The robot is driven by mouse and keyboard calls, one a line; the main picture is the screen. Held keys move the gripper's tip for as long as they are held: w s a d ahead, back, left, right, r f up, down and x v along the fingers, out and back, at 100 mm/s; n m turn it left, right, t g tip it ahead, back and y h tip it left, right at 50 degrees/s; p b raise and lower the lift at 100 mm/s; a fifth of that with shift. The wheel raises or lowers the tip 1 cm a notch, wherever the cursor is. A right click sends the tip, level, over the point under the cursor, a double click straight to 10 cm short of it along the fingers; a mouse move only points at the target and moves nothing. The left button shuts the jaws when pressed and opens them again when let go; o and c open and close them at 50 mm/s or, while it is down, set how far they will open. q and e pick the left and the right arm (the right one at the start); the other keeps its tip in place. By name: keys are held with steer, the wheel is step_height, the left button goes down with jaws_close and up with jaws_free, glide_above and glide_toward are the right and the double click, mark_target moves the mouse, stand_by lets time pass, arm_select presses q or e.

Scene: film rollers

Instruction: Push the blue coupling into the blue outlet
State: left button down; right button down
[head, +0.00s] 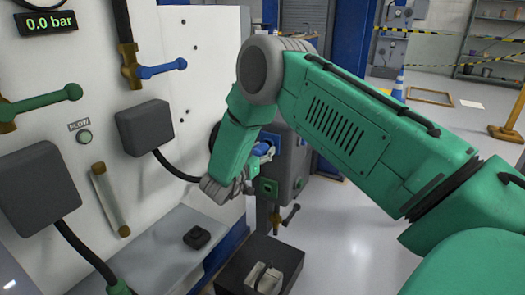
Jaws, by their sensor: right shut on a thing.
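My right gripper (243,183) is at the end of the green arm, beside a dark grey unit (292,165). It is shut, with its fingers close to the unit's left face. A blue part (263,149) shows just past the gripper, against the unit; I cannot tell whether it is the blue coupling or the blue outlet. A black hose (175,168) runs from a dark box on the white panel to behind the gripper. The hose's end is hidden by the hand, so contact between coupling and outlet cannot be seen. My left gripper is not in view.
A green square port (268,188) is on the unit below the blue part. The white panel (90,120) on the left carries a blue lever (160,70) and a green lever (45,100). A green hose end (118,287) is at bottom left. A small black block (197,237) lies on the grey shelf.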

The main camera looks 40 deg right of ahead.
steer(key=shift+w+r, duration=0.1)
steer(key=shift+r, duration=0.1)
steer(key=shift+d, duration=0.15)
steer(key=shift+d+f, duration=0.1)
steer(key=shift+d, duration=0.2)
steer(key=shift+w+d, duration=0.2)
steer(key=shift+d, duration=0.05)
steer(key=c, duration=1)
jaws_free()
steer(key=shift+d, duration=0.1)
steer(key=v, duration=1.2)
